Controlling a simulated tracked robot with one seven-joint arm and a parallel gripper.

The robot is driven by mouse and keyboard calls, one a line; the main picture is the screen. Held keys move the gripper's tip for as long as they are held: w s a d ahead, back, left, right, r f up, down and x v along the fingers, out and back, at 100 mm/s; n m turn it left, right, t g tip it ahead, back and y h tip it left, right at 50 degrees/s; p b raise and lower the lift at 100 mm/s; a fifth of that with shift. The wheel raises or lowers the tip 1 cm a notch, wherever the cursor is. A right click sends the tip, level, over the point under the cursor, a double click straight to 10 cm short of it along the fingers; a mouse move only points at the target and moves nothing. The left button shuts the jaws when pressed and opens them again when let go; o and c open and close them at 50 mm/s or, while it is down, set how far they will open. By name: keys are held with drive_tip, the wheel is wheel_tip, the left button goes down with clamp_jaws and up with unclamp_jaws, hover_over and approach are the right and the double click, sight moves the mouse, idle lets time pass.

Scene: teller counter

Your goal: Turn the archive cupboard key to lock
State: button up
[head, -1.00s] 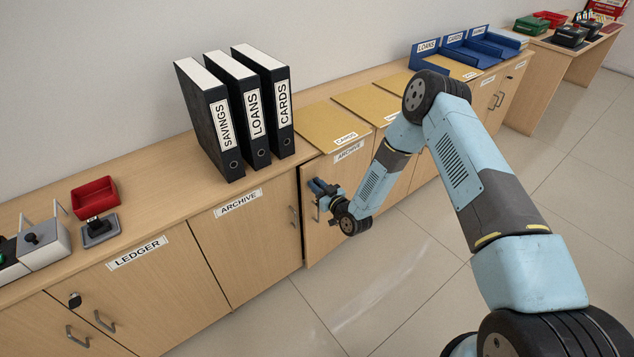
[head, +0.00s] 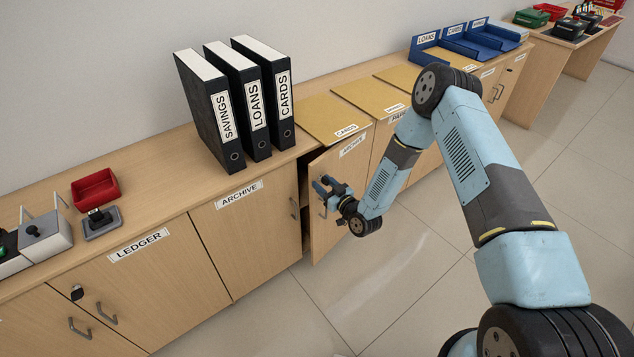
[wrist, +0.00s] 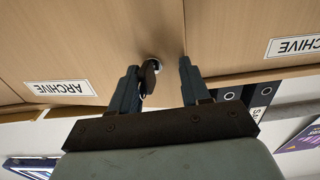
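The archive cupboard has two doors with ARCHIVE labels in the head view. Its left door (head: 245,235) is closed and its right door (head: 335,230) stands slightly ajar, with a dark gap at its left edge. My gripper (head: 323,186) is at the upper part of the right door. In the head view my gripper hides the key.
Black SAVINGS, LOANS and CARDS binders (head: 235,105) stand on the counter above the cupboard. Tan folders (head: 335,120) lie beside them, and blue trays (head: 465,45) are farther right. A red tray (head: 96,189) is at the left. The floor (head: 420,260) in front is clear.

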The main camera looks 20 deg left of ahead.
drive_tip(key=v, duration=0.3)
drive_tip(key=shift+s+d, duration=0.3)
drive_tip(key=shift+o, duration=0.2)
